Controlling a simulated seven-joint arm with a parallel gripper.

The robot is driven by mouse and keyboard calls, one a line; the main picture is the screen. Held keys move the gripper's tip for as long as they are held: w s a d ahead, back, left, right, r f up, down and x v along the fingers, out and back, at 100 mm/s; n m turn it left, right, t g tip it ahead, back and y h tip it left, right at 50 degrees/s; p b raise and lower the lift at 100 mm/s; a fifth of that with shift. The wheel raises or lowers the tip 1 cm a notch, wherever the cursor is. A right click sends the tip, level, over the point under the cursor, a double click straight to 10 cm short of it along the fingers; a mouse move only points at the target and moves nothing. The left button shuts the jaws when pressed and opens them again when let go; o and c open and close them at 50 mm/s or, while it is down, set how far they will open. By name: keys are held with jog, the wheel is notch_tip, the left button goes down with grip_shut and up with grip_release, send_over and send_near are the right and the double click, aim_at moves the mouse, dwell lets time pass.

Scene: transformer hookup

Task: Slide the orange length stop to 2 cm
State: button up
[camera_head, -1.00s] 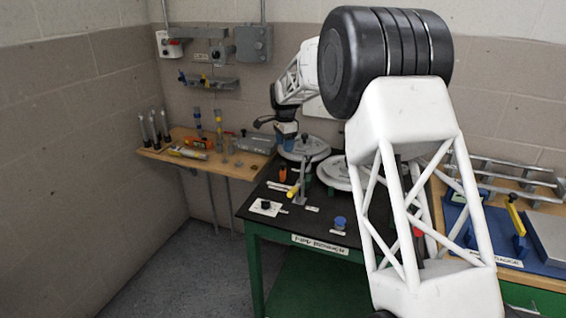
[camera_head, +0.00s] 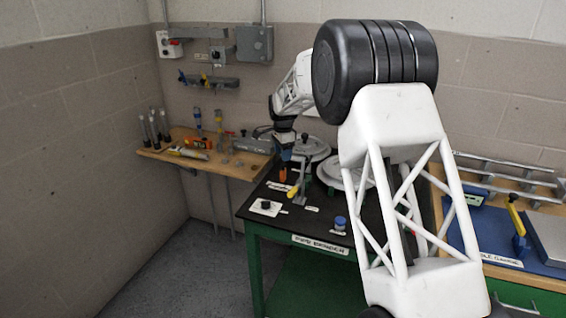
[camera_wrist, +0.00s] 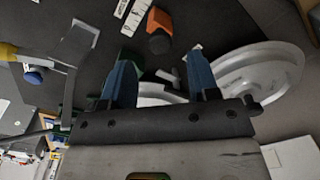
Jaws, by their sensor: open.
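The orange length stop (camera_head: 283,174) sits on the dark bench top. In the wrist view the orange stop (camera_wrist: 160,21) has a dark round knob at its near end and lies beside a white marked scale (camera_wrist: 136,14). My gripper (camera_head: 286,158) is just above the stop in the head view. In the wrist view my gripper (camera_wrist: 160,68) has its two blue fingers spread apart, with nothing between them. The stop appears beyond the fingertips, apart from them. The scale's numbers are too small to read.
A yellow-tipped lever (camera_head: 293,191) stands close to the stop. Grey round discs (camera_head: 312,148) lie behind and to the right. A black knob on a white plate (camera_head: 265,207) and a blue knob (camera_head: 340,222) are near the bench's front. Bare bench top lies between them.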

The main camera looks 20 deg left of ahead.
aim_at(283, 172)
jog(key=shift+f, duration=2.1)
jog(key=shift+d, duration=0.1)
grip_shut()
